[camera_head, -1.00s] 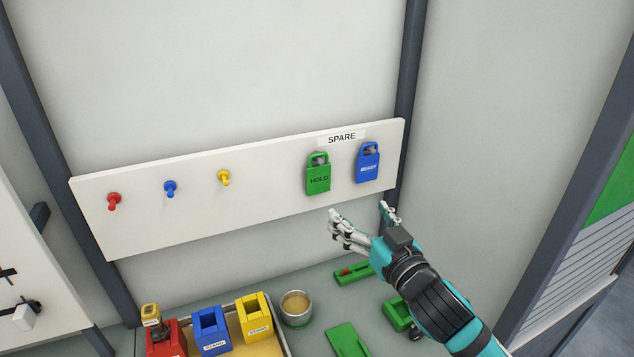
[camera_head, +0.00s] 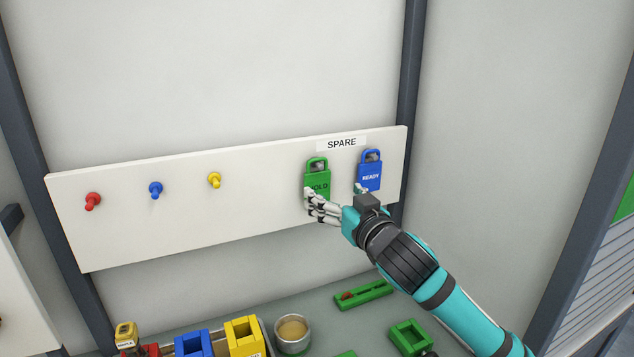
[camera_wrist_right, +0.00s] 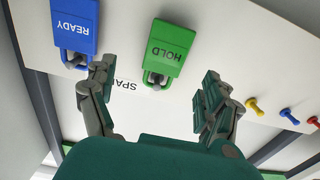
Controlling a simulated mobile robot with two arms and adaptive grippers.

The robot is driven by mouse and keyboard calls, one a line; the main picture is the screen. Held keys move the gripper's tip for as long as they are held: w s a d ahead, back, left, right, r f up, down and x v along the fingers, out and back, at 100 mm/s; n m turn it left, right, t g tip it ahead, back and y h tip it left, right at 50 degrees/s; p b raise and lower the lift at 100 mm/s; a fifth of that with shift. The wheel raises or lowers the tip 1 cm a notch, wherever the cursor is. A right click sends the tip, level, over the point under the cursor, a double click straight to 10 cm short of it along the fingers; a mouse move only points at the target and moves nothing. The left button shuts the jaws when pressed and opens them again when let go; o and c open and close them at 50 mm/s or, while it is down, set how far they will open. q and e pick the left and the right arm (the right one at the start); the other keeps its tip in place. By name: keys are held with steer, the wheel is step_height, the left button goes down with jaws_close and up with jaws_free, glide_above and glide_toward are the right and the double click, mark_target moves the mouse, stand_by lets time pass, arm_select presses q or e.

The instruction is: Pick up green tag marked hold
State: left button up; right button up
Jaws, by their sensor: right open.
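The green tag marked HOLD (camera_head: 317,173) hangs on the white board under the SPARE label. In the right wrist view the green tag (camera_wrist_right: 168,50) shows upside down, ahead of the gap between my fingers. My right gripper (camera_head: 334,195) is open in front of the board, its left finger overlapping the tag's lower part in the head view. In the right wrist view my right gripper (camera_wrist_right: 155,88) has its fingers spread with nothing between them. The blue READY tag (camera_head: 369,173) hangs just right of the green one, partly covered by the other finger. My left gripper does not show.
Red (camera_head: 93,201), blue (camera_head: 156,190) and yellow (camera_head: 214,180) pegs on the white board (camera_head: 130,225) hold no tags. Below, the bench carries a yellow block (camera_head: 243,335), a round tin (camera_head: 292,334) and green parts (camera_head: 363,294). The wall above is clear.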

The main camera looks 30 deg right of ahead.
mark_target(318, 184)
steer(key=shift+w, duration=0.65)
steer(key=w+p, duration=0.2)
steer(key=w, duration=0.2)
steer(key=shift+w+a+p, duration=0.15)
steer(key=shift+w+p, duration=0.05)
steer(key=shift+p, duration=0.15)
steer(key=shift+w+f, duration=0.2)
steer(key=shift+w, duration=0.3)
steer(key=shift+s, duration=0.1)
steer(key=shift+c, duration=0.8)
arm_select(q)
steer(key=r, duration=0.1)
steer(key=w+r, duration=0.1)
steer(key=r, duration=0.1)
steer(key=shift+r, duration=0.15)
arm_select(e)
steer(key=c, duration=1)
